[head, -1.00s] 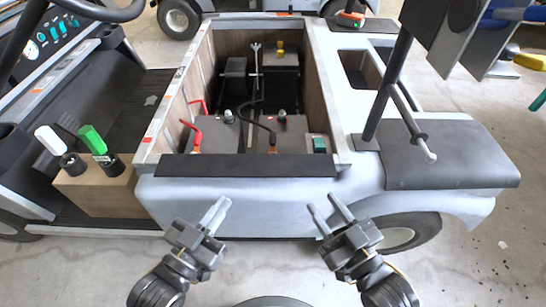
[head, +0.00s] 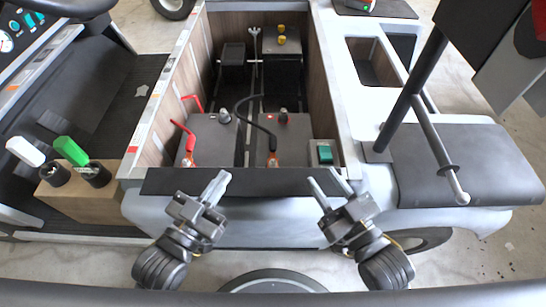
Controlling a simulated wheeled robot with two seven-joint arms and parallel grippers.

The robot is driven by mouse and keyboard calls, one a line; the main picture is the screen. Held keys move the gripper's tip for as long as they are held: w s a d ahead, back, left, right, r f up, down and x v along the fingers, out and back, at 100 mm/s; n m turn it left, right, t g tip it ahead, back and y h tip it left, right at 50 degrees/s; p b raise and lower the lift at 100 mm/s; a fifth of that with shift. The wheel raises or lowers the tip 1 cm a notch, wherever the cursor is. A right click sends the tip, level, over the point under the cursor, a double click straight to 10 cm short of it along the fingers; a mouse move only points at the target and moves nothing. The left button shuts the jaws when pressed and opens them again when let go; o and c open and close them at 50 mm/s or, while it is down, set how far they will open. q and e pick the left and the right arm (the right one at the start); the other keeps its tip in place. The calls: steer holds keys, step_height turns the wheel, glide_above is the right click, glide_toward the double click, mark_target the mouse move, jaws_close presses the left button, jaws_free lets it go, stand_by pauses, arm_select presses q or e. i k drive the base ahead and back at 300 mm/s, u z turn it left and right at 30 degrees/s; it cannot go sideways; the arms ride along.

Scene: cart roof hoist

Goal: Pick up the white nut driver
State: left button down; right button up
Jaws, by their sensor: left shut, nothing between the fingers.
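The white nut driver (head: 25,151) has a white handle and leans up from a black round holder on a wooden block at the left. A green-handled driver (head: 71,151) stands beside it in a second black holder. My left gripper (head: 222,178) is shut and empty in front of the cart's near edge, well to the right of the white nut driver. My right gripper (head: 325,181) has its fingers apart with nothing between them, further right. Neither gripper touches a driver.
The wooden block (head: 85,205) sits on the cart floor. The open bay holds grey batteries (head: 210,141) with red and black cables, behind a dark front ledge (head: 265,182). A grey post (head: 415,85) rises beside the dark seat pad (head: 465,160) at the right.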

mark_target(18, 145)
steer(key=u, duration=0.3)
steer(key=k, duration=0.75)
steer(key=u, duration=1.15)
steer(key=i, duration=0.5)
steer(key=u, duration=1.55)
steer(key=i, duration=1)
